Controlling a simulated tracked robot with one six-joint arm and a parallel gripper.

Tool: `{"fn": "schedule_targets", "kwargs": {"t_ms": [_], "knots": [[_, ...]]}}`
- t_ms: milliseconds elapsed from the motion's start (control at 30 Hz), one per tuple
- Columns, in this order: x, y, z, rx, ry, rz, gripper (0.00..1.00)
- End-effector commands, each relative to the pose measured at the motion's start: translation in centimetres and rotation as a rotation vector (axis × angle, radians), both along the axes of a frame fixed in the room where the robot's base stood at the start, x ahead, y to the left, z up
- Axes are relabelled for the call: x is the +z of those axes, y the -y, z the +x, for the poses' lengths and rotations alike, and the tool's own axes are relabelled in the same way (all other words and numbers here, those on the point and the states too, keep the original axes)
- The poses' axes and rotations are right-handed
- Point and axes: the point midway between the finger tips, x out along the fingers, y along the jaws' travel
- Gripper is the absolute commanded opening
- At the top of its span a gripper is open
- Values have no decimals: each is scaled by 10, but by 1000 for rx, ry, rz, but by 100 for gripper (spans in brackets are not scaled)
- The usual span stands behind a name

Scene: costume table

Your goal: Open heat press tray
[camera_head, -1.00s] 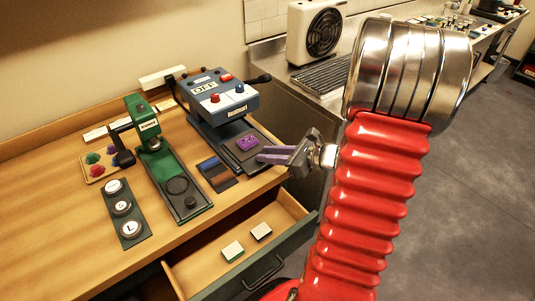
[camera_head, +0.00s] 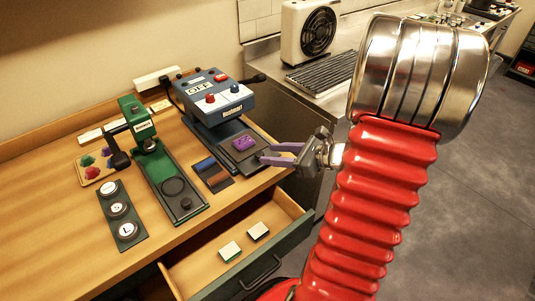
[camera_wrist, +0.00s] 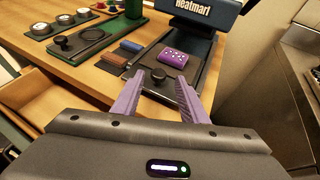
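The blue-grey heat press (camera_head: 218,112) stands at the back right of the wooden table, its display reading OFF. Its dark lower tray (camera_wrist: 150,60) sticks out at the front and bears a purple patterned piece (camera_head: 243,142), also seen in the wrist view (camera_wrist: 172,56). My gripper (camera_head: 268,154) is open and empty at that end. The tray's inner end is hidden under the press.
Blue, brown and dark swatches (camera_head: 212,174) lie left of the tray. A green press (camera_head: 165,165) and a strip of round badges (camera_head: 120,212) stand farther left. An open drawer (camera_head: 195,269) juts out below the table front. A metal counter (camera_head: 290,98) is at right.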

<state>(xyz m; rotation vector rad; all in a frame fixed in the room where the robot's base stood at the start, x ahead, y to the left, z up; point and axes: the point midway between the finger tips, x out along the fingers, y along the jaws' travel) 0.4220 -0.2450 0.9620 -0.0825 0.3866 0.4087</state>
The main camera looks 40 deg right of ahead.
Motion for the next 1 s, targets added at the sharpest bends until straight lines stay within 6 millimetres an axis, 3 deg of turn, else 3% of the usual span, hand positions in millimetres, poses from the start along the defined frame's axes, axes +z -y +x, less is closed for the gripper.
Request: {"fn": "schedule_targets", "kwargs": {"t_ms": [600, 1000], "knots": [[32, 32, -72, -3, 0, 0, 40], [38, 38, -86, 1, -1, 1, 40]]}}
